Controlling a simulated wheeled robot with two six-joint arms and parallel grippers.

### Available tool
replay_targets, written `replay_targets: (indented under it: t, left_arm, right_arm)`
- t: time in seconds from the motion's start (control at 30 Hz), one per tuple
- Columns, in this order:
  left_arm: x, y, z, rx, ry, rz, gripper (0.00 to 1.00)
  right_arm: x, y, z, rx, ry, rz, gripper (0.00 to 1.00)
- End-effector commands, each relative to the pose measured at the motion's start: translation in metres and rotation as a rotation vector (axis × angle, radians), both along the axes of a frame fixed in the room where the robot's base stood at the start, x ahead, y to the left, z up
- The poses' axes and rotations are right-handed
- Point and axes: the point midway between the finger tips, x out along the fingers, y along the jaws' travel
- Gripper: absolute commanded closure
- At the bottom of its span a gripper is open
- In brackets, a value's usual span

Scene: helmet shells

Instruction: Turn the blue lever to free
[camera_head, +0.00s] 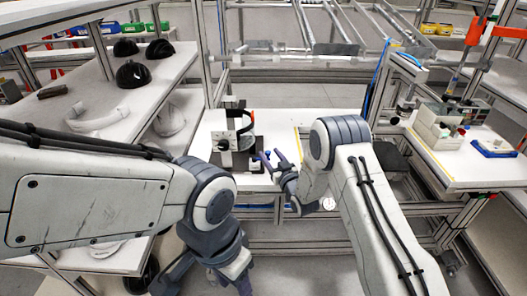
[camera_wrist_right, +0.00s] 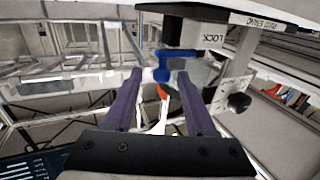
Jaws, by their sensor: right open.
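The blue lever (camera_wrist_right: 168,66) shows in the right wrist view, below a dark block with a white label that reads LOCK upside down. It lies between and just beyond the fingertips of my right gripper (camera_wrist_right: 162,76), which is open. I cannot tell whether a finger touches it. In the head view, my right gripper (camera_head: 268,156) is at the right side of the dark fixture (camera_head: 236,138) on the white table (camera_head: 205,135). My left gripper (camera_head: 208,272) hangs low at the bottom, away from the fixture; its jaw opening is unclear.
A shelf (camera_head: 150,95) on the left holds black helmet shells (camera_head: 133,74) and a white curved part (camera_head: 97,119). A right bench (camera_head: 450,170) holds bins (camera_head: 438,130) and a blue tray (camera_head: 493,148). A metal frame (camera_head: 300,75) stands behind the table.

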Motion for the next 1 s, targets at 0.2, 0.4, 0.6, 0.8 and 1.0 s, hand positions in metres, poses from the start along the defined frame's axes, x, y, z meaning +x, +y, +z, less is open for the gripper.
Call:
replay_targets:
  t: [0.2, 0.4, 0.6, 0.8, 1.0]
  left_arm:
    - [0.000, 0.000, 0.003, 0.000, 0.000, 0.000, 0.50]
    - [0.000, 0.000, 0.003, 0.000, 0.000, 0.000, 0.50]
    - [0.000, 0.000, 0.003, 0.000, 0.000, 0.000, 0.50]
    - [0.000, 0.000, 0.003, 0.000, 0.000, 0.000, 0.50]
    - [0.000, 0.000, 0.000, 0.000, 0.000, 0.000, 0.50]
  right_arm:
    - [0.016, 0.009, 0.000, 0.001, 0.000, 0.002, 0.44]
    - [0.019, 0.011, 0.000, 0.001, 0.001, 0.003, 0.44]
    - [0.019, 0.012, 0.000, 0.001, 0.001, 0.004, 0.74]
    - [0.018, 0.028, 0.000, 0.000, 0.000, 0.009, 1.00]
    - [0.017, 0.014, -0.001, 0.000, 0.001, -0.015, 1.00]
